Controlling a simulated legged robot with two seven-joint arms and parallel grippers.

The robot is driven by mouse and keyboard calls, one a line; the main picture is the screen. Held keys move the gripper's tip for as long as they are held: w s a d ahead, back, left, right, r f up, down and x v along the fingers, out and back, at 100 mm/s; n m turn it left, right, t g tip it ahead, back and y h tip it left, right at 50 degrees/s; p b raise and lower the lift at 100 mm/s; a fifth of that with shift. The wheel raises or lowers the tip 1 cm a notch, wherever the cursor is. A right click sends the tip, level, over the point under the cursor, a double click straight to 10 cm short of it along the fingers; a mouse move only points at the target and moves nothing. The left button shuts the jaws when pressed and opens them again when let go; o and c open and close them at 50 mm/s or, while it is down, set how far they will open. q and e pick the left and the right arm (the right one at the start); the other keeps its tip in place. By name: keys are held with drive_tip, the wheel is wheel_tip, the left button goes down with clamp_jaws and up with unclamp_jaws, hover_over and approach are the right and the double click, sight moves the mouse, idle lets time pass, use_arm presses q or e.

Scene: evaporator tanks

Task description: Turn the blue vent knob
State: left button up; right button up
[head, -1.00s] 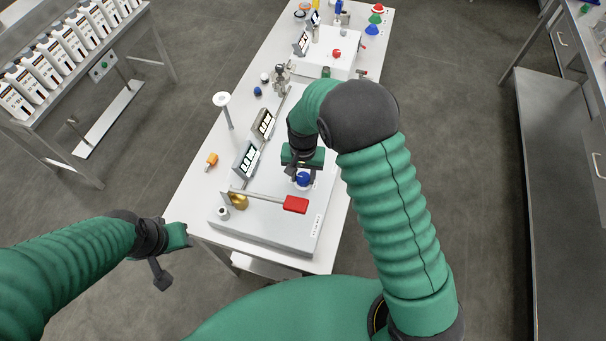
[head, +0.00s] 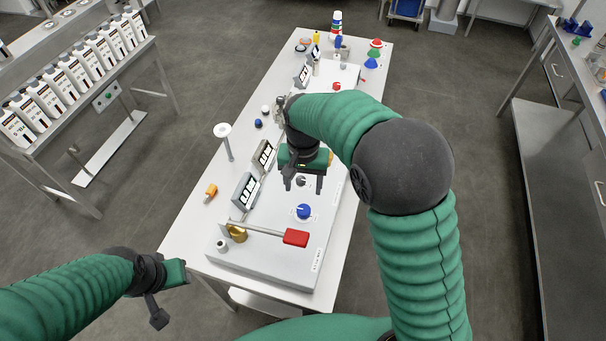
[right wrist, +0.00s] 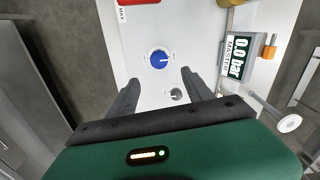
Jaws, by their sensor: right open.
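The blue vent knob (head: 303,211) sits on the near grey panel box (head: 270,262), with a white pointer mark on it. It also shows in the right wrist view (right wrist: 159,59), on a round dial with small labels, beyond the fingertips. My right gripper (head: 303,188) is open and empty, above the panel on the far side of the knob and apart from it. Its two fingers show in the right wrist view (right wrist: 160,80). My left gripper (head: 180,272) is off the table's near left edge; its jaws are too unclear to judge.
A red-handled lever (head: 295,237) with a brass valve (head: 237,233) lies nearer than the knob. Two display screens (head: 245,188) stand along the panel's left side. A white-topped post (head: 223,131) and an orange piece (head: 211,190) are farther left. Several bottles (head: 70,80) stand on a left rack.

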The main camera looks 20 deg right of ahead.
wheel_tip(320, 180, up, 5)
drive_tip(key=shift+r, duration=0.15)
idle(0.3)
drive_tip(key=s+d+f+n+t+b, duration=0.2)
drive_tip(key=s+d+f+n, duration=0.3)
drive_tip(key=s+f, duration=0.6)
drive_tip(key=s+b, duration=0.1)
drive_tip(key=s, duration=0.3)
drive_tip(key=shift+d+t+b, duration=0.15)
drive_tip(key=shift+t+b, duration=0.15)
drive_tip(key=shift+b, duration=0.1)
drive_tip(key=shift+s, duration=0.1)
idle(0.7)
